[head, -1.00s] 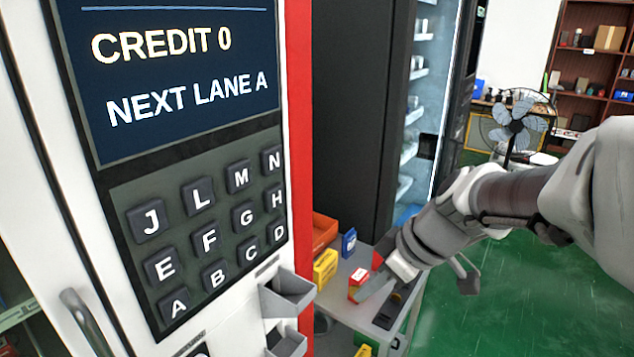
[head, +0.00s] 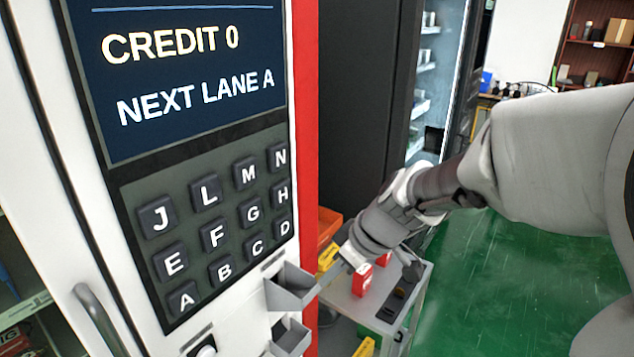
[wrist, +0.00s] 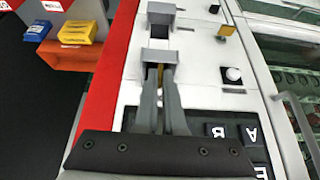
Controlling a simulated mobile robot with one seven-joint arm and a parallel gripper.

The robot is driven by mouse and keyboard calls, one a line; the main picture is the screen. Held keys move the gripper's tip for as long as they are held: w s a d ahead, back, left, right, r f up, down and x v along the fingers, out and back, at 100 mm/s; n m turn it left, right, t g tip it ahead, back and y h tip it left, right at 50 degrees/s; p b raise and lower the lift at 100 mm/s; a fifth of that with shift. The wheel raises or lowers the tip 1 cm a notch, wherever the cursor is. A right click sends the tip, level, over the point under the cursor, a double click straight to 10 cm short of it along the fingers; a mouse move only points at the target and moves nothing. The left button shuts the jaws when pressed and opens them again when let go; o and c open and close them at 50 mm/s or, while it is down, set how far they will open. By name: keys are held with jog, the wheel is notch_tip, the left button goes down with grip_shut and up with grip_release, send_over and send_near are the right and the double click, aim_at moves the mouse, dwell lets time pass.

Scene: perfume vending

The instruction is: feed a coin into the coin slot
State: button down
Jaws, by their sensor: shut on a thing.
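My gripper (head: 322,287) is at the right of the upper grey tray (head: 290,290) on the white machine front. In the wrist view my gripper (wrist: 159,78) points at that tray (wrist: 158,56). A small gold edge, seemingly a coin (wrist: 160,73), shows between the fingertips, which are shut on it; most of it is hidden. A thin dark slit (wrist: 232,91) lies beside a round white button (wrist: 232,74), and another slit (head: 273,262) lies above the upper tray. I cannot tell which is the coin slot. The screen (head: 190,70) reads CREDIT 0.
A second grey tray (head: 291,338) sits below the first. A lettered keypad (head: 215,235) is above and left of the trays. A side table with red boxes (head: 362,278) and yellow boxes stands to the right. Green floor (head: 500,270) is open further right.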

jog(key=shift+w+a+f, duration=0.2)
jog(key=shift+w+a, duration=0.35)
jog(key=shift+a, duration=0.15)
jog(key=shift+w+a+f+b, duration=0.55)
jog(key=shift+w+a+f, duration=0.1)
jog(key=shift+a+f, duration=0.2)
jog(key=shift+w+a+f+b, duration=0.55)
jog(key=shift+w+a+f, duration=0.05)
jog(key=shift+a+f, duration=0.2)
jog(key=c, duration=0.9)
grip_release()
jog(key=shift+c, duration=0.2)
jog(key=v, duration=1.7)
jog(key=shift+r, duration=0.2)
